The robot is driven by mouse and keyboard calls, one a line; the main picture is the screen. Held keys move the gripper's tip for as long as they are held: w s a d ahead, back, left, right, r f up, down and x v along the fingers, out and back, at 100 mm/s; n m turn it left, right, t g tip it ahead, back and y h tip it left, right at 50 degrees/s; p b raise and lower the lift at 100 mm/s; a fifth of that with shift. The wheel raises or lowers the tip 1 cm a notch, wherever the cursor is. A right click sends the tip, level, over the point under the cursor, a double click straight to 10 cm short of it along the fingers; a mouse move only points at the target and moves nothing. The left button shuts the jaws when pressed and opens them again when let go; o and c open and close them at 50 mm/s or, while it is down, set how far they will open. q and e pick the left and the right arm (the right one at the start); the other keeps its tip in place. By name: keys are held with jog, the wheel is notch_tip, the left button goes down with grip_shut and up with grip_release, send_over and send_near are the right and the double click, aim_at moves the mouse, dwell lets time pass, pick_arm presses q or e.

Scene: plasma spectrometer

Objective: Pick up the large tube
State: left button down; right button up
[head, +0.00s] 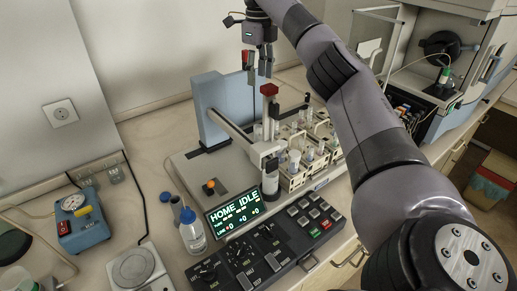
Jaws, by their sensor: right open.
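Several clear tubes (309,153) stand upright in the racks of the autosampler. A wider-looking, pale-topped one (294,160) stands near the front of them. I cannot tell for sure which is the large tube. My right gripper (257,66) points down above and behind the autosampler, at the top of the view. It is open, with no tube seen between its fingers, and is well apart from the racks. My right arm hides part of the area right of the racks. My left gripper is not in view.
The autosampler's blue column (222,110) and red-topped probe post (269,105) rise near the racks. A control panel (265,250) with a lit display (235,206) is in front. A wash bottle (192,232), blue device (82,222) and round-plated device (133,268) stand left. Bare bench lies behind them.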

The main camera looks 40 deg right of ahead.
notch_tip(320, 180, down, 3)
jog(key=b, duration=0.2)
send_over(259, 131)
notch_tip(259, 131, down, 4)
jog(key=f+p, duration=0.1)
jog(key=f, duration=0.3)
jog(key=f+p, duration=0.1)
jog(key=f, duration=0.4)
jog(key=f+p, duration=0.1)
jog(key=f, duration=0.3)
jog(key=shift+w+d+f+p, duration=0.2)
jog(key=shift+w+d+p, duration=0.1)
jog(key=shift+w+d, duration=0.1)
jog(key=shift+f, duration=0.35)
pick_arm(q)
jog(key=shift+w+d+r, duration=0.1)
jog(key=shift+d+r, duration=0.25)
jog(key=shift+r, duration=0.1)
pick_arm(e)
jog(key=shift+c, duration=0.2)
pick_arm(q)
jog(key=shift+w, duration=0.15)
pick_arm(e)
grip_shut()
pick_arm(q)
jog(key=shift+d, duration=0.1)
pick_arm(e)
jog(key=shift+r, duration=0.1)
